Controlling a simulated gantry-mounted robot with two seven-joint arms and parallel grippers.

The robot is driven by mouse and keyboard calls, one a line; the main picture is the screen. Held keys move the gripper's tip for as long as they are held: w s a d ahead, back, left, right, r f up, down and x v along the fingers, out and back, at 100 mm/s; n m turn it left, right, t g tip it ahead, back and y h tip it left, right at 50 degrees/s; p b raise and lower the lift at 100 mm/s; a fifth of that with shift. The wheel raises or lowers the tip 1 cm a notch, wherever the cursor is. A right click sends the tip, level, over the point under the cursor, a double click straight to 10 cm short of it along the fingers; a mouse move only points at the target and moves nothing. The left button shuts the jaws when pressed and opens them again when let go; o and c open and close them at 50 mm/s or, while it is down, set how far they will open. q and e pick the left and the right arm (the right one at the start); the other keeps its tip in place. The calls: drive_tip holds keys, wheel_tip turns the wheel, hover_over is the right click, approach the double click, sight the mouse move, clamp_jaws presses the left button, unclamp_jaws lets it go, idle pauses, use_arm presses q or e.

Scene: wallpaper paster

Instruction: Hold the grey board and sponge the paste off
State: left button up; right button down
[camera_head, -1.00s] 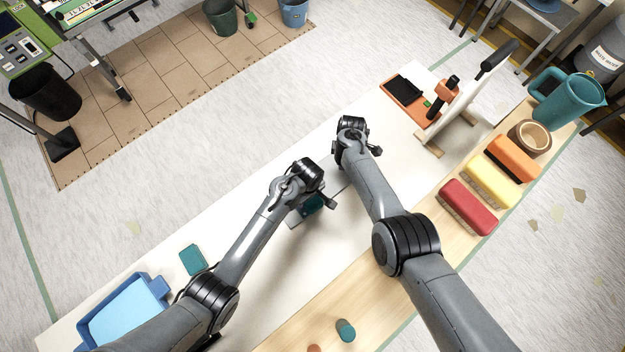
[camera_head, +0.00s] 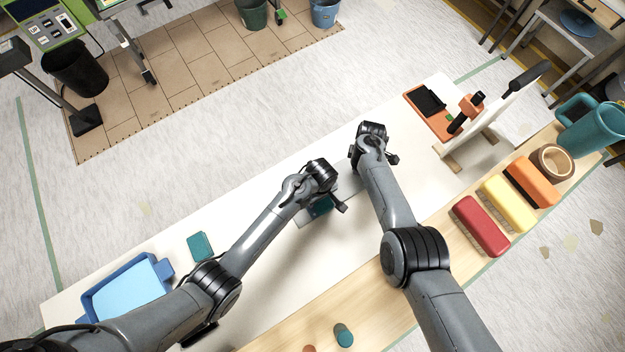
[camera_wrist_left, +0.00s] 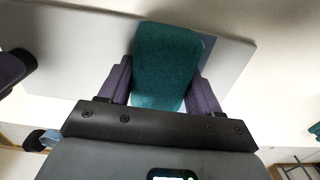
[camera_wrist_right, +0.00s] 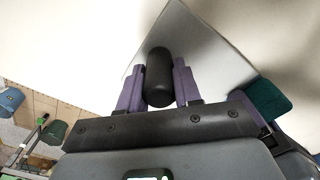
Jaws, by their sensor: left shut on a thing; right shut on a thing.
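The grey board (camera_head: 347,192) lies flat on the white tabletop, largely covered by my arms in the head view. It shows more fully in the left wrist view (camera_wrist_left: 85,60). My left gripper (camera_head: 328,205) is shut on a teal sponge (camera_wrist_left: 165,65), which is over the board and seems to rest on it. A bluish patch (camera_wrist_left: 208,45) shows beside the sponge; I cannot tell if it is paste. My right gripper (camera_wrist_right: 160,90) is shut on a black rounded handle (camera_wrist_right: 168,75) at the board's end. The sponge (camera_wrist_right: 268,99) also shows in the right wrist view.
A blue tray (camera_head: 125,290) and a teal pad (camera_head: 200,246) lie at the table's left. Red (camera_head: 480,226), yellow (camera_head: 508,203) and orange (camera_head: 532,180) blocks line the wooden strip.

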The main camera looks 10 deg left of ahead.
sight(327, 208)
use_arm(q)
drive_tip(key=s+d, duration=0.3)
drive_tip(key=shift+s+d, duration=0.1)
drive_tip(key=shift+s, duration=0.1)
wheel_tip(327, 208, up, 8)
drive_tip(key=shift+w+r, duration=0.1)
drive_tip(key=shift+w, duration=0.05)
drive_tip(key=o, duration=0.6)
drive_tip(key=c, duration=0.4)
use_arm(e)
drive_tip(key=c, duration=0.7)
unclamp_jaws()
drive_tip(key=shift+r, duration=0.1)
